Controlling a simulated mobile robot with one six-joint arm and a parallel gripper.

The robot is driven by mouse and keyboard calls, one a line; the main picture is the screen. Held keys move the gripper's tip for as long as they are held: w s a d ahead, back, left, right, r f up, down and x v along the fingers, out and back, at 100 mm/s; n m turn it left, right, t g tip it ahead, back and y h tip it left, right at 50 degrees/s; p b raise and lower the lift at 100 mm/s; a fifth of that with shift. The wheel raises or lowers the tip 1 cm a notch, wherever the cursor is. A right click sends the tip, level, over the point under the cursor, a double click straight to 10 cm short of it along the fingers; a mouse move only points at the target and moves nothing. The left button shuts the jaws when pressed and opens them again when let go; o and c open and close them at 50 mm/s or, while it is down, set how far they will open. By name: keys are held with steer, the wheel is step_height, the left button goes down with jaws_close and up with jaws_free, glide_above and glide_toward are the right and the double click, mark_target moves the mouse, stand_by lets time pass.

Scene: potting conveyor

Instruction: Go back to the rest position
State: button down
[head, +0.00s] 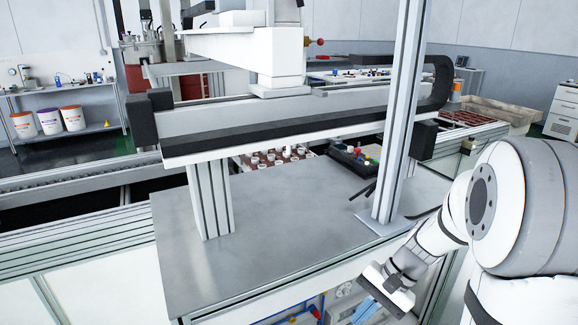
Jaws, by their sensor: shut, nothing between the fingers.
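My gripper (386,292) is in the lower right of the head view, at the end of my white arm. It is low, near the front right edge of the grey metal worktable (270,240), and points down and to the left. It is shut and holds nothing that I can see. Its fingertips are small and partly hidden, and they appear apart from the tabletop.
A gantry beam (280,117) on metal posts spans the table. A tray of small pots (273,158) and a control box with coloured buttons (357,157) stand behind it. A conveyor (75,184) runs at left. The table's front is bare.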

steer(key=s+r+n+t+h+p, duration=0.2)
steer(key=s+r+n+h+p, duration=0.1)
steer(key=r, duration=0.6)
steer(key=s+r+n+t+h+p, duration=0.2)
steer(key=s+r+p, duration=0.4)
steer(key=r, duration=0.3)
steer(key=shift+s+a+r+n+h, duration=0.15)
steer(key=shift+s+r+n+h, duration=0.2)
steer(key=shift+n+h, duration=0.55)
